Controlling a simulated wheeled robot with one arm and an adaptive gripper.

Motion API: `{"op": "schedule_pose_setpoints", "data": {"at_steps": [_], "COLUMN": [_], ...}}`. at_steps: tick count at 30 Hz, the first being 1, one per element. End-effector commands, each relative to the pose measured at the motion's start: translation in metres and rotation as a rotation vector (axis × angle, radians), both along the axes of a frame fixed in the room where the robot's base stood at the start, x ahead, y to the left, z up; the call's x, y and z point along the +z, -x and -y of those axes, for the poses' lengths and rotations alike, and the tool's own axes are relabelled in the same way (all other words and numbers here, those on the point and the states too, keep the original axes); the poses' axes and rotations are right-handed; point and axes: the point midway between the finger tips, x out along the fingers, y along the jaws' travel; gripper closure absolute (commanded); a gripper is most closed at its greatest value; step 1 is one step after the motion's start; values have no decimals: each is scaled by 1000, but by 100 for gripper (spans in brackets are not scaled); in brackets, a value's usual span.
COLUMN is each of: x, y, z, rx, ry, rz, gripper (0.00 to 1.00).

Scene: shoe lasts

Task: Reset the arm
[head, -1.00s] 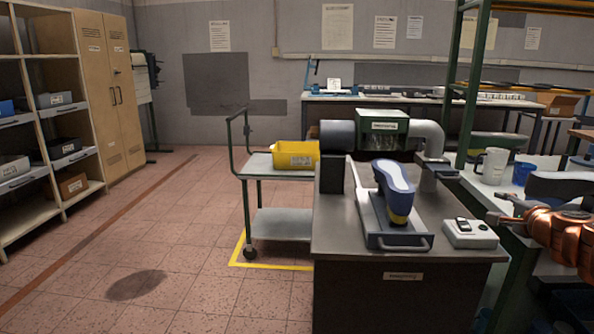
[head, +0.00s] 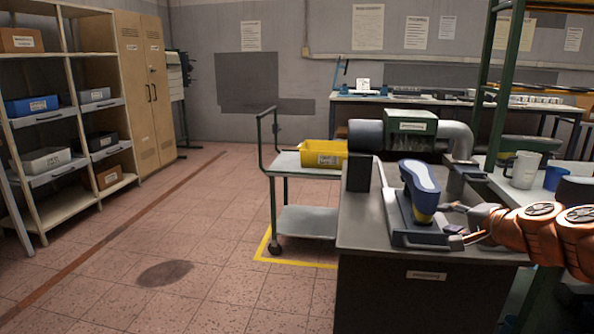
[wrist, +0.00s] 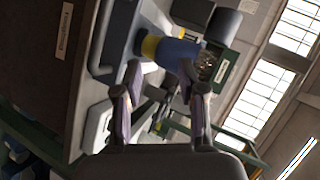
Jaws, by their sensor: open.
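My gripper (head: 459,220) reaches in from the right of the head view on my copper-coloured arm, close to the right side of the blue and yellow shoe last. The gripper is open, and its two fingers (wrist: 160,105) stand apart in the wrist view with nothing held between them. The shoe last (head: 420,190) stands upright on a grey holder (head: 398,222) on the bench. The last also shows beyond the fingers in the wrist view (wrist: 172,50). I cannot tell whether the gripper touches anything.
The bench (head: 365,235) carries a green machine (head: 410,122) with grey ducts. A trolley (head: 305,218) with a yellow bin (head: 324,153) stands left of it. Shelves (head: 75,150) and a tan locker (head: 145,90) line the left. The floor between is clear.

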Motion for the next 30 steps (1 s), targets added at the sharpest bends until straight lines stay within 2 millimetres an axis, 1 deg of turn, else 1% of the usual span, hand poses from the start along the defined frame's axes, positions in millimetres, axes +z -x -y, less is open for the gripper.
{"op": "schedule_pose_setpoints", "data": {"at_steps": [1, 2, 3, 5, 6, 8, 9, 11, 13, 14, 15, 16, 17, 18, 20, 21, 24, 30], "x": [-6, -11, -18, -29, -39, -55, -66, -83, -104, -113, -125, -133, -140, -150, -162, -168, -178, -190], "y": [7, 12, 21, 36, 48, 69, 85, 111, 145, 160, 182, 198, 213, 234, 261, 278, 314, 375], "z": [-31, -49, -71, -102, -121, -148, -164, -183, -200, -205, -210, -212, -213, -212, -208, -205, -193, -167], "rx": [76, 120, 180, 269, 328, 417, 476, 561, 656, 693, 746, 781, 812, 850, 900, 928, 977, 1043], "ry": [40, 64, 99, 149, 187, 241, 278, 336, 404, 434, 473, 502, 532, 565, 611, 635, 691, 767], "rz": [-30, -49, -78, -123, -156, -213, -252, -313, -396, -434, -487, -527, -564, -617, -690, -739, -839, -1026], "gripper": [60, 60, 60, 60, 60, 60, 60, 60, 60, 60, 60, 60, 60, 60, 60, 60, 60, 60]}}
